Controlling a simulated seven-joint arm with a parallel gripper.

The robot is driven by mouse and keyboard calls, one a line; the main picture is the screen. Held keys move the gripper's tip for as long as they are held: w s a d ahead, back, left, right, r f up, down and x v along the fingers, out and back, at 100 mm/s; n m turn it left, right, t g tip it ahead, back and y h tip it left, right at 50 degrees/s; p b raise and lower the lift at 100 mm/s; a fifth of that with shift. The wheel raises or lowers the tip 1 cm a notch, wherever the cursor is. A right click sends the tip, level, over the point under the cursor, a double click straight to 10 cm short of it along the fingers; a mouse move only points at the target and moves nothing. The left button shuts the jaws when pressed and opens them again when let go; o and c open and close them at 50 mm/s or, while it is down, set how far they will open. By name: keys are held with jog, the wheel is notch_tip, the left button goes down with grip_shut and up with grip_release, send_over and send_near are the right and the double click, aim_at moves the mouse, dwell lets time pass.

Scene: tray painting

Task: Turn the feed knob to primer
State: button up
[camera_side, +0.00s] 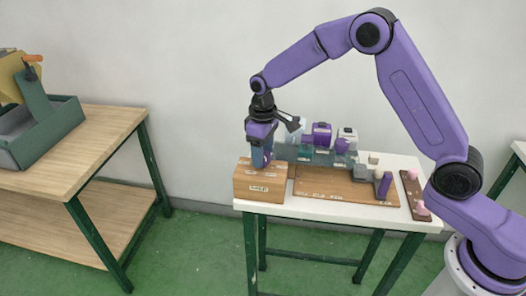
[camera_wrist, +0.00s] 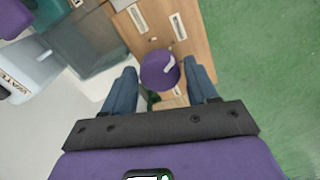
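A round purple knob (camera_wrist: 160,70) with a white pointer mark sits on a wooden box (camera_wrist: 140,38) in the wrist view. The pointer slants toward the upper right of that view. Pale label plates sit around the knob, including one (camera_wrist: 178,26) above it; their words are too small to read. My gripper (camera_wrist: 163,84) is open, with one blue-grey finger on each side of the knob and a gap to it on both sides. In the side view my gripper (camera_side: 261,163) points down at the top of the wooden box (camera_side: 260,188), hiding the knob.
A grey translucent bin (camera_wrist: 88,42) and a white container (camera_wrist: 28,75) stand left of the box in the wrist view. In the side view, purple and white containers (camera_side: 322,134) stand behind a wooden board (camera_side: 340,190). A dark strip with pink knobs (camera_side: 411,188) lies to the right.

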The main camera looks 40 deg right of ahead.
jog(key=shift+o, duration=0.6)
notch_tip(320, 180, up, 17)
jog(key=shift+r, duration=0.2)
dwell(0.4)
jog(key=s+f+n, duration=0.2)
jog(key=s+n, duration=0.1)
jog(key=s, duration=1.6)
jog(key=s+d+f+n, duration=0.1)
jog(key=s+d+f, duration=0.2)
jog(key=s, duration=0.6)
jog(key=s+d+f+n, duration=0.2)
jog(key=s+d, duration=0.4)
jog(key=s, duration=0.3)
jog(key=shift+s+d+f+n, duration=0.25)
jog(key=shift+d+f+n, duration=0.05)
jog(key=shift+f, duration=0.1)
